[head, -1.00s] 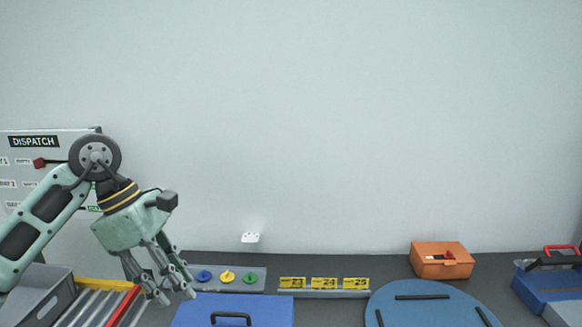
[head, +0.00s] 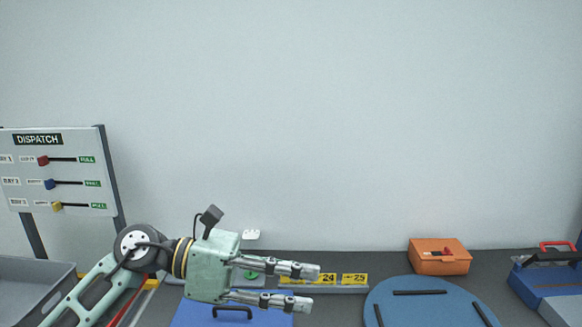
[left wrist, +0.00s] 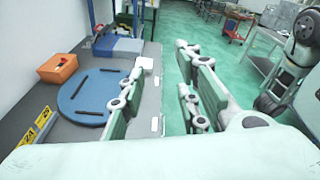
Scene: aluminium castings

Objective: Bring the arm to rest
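My left gripper (head: 308,287) is low over the bench in the head view, pointing right. Its fingers are spread apart with nothing between them. It is above the blue box lid with the black handle and hides part of the yellow number tags. In the left wrist view the same gripper (left wrist: 165,95) shows its fingers apart, with bench and green floor visible past them. My right gripper is not seen in the head view.
A blue round plate (head: 425,305) with black bars and an orange box (head: 440,257) lie to the right. The dispatch board (head: 60,175) with sliders stands at the left, above a grey bin (head: 30,285). The blue lid (head: 200,316) is below my gripper.

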